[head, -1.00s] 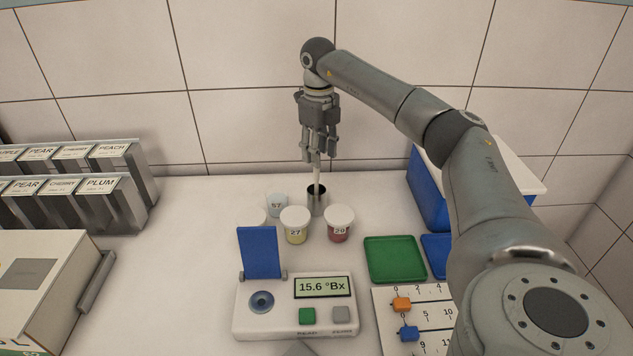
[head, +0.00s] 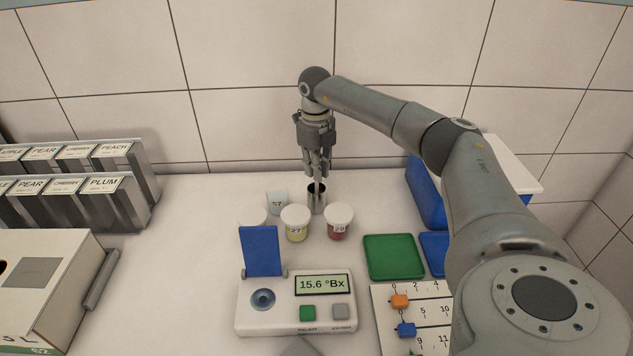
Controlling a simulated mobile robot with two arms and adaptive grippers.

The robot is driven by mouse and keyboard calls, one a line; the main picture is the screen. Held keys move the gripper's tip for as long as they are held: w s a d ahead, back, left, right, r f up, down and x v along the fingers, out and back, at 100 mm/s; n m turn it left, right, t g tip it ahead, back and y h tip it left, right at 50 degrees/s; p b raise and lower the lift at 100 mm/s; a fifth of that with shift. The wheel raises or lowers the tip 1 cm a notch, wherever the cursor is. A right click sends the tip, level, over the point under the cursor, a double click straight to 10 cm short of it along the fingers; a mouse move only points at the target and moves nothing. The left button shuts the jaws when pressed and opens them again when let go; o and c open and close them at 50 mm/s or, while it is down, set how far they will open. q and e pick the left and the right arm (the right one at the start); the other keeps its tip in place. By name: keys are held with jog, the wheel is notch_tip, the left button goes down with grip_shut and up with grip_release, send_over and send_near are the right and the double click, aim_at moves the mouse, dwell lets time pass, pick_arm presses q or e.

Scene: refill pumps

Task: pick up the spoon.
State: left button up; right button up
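A thin, pale spoon stands upright in a small metal cup (head: 317,200) at the back middle of the counter. Its handle is mostly hidden now by my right gripper, and its lower end is inside the cup. My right gripper (head: 318,174) points straight down just above the cup's mouth. Its fingers are drawn close together around the handle and look shut on it. My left gripper is not in view.
Lidded cups marked 27 (head: 296,226) and 29 (head: 338,224) stand in front of the metal cup, with a cup marked 57 (head: 277,203) to its left. A meter (head: 290,303) with a raised blue lid is nearer. A green tray (head: 393,257) lies right.

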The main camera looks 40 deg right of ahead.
jog(key=shift+r, duration=0.15)
grip_shut()
notch_tip(320, 180, up, 10)
jog(key=shift+f+b, duration=0.1)
jog(key=shift+b, duration=0.95)
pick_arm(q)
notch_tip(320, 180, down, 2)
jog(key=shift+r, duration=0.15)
